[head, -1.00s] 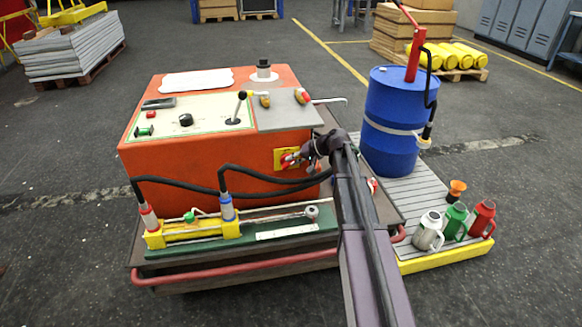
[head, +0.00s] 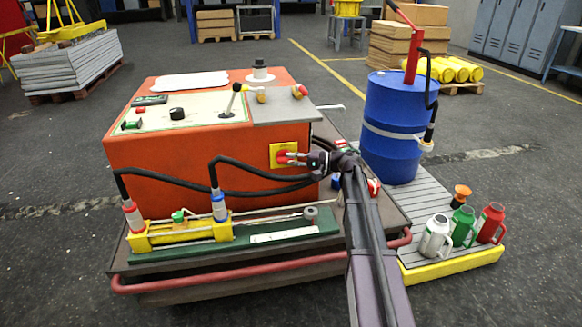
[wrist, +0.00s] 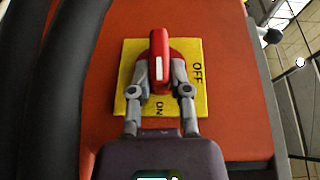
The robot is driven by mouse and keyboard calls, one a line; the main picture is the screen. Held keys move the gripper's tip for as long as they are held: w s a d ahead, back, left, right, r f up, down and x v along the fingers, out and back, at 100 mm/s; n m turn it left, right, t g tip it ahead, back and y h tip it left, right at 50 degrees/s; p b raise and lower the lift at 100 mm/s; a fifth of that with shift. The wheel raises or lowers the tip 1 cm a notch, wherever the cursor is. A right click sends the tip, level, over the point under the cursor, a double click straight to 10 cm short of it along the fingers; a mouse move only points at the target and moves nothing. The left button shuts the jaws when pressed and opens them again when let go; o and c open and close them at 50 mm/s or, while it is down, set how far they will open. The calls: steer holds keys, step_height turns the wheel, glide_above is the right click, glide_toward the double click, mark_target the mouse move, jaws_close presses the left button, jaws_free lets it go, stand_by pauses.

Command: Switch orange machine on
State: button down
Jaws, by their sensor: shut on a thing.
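The orange machine (head: 220,165) stands on a cart at the left centre of the head view. A yellow plate (head: 276,147) with a red rotary switch (head: 282,157) is on its front, near the right end. In the wrist view, the yellow plate (wrist: 127,100) reads OFF at the right and ON at the bottom. The red switch handle (wrist: 159,42) lies upright in that picture, with a white mark at its lower end. My gripper (wrist: 159,75) has a finger on each side of the handle and is shut on it. My gripper (head: 292,158) also shows at the plate in the head view.
Black hoses (head: 165,180) curve across the machine's front, just below the switch. A blue drum (head: 390,145) stands to the right of my arm, with several jugs (head: 463,222) on the slatted platform. Open floor (head: 50,260) lies at the left.

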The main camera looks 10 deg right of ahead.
steer(key=shift+s+a+f+y+b, duration=0.1)
steer(key=shift+y+b, duration=0.3)
steer(key=c, duration=0.6)
jaws_free()
steer(key=shift+v, duration=6.05)
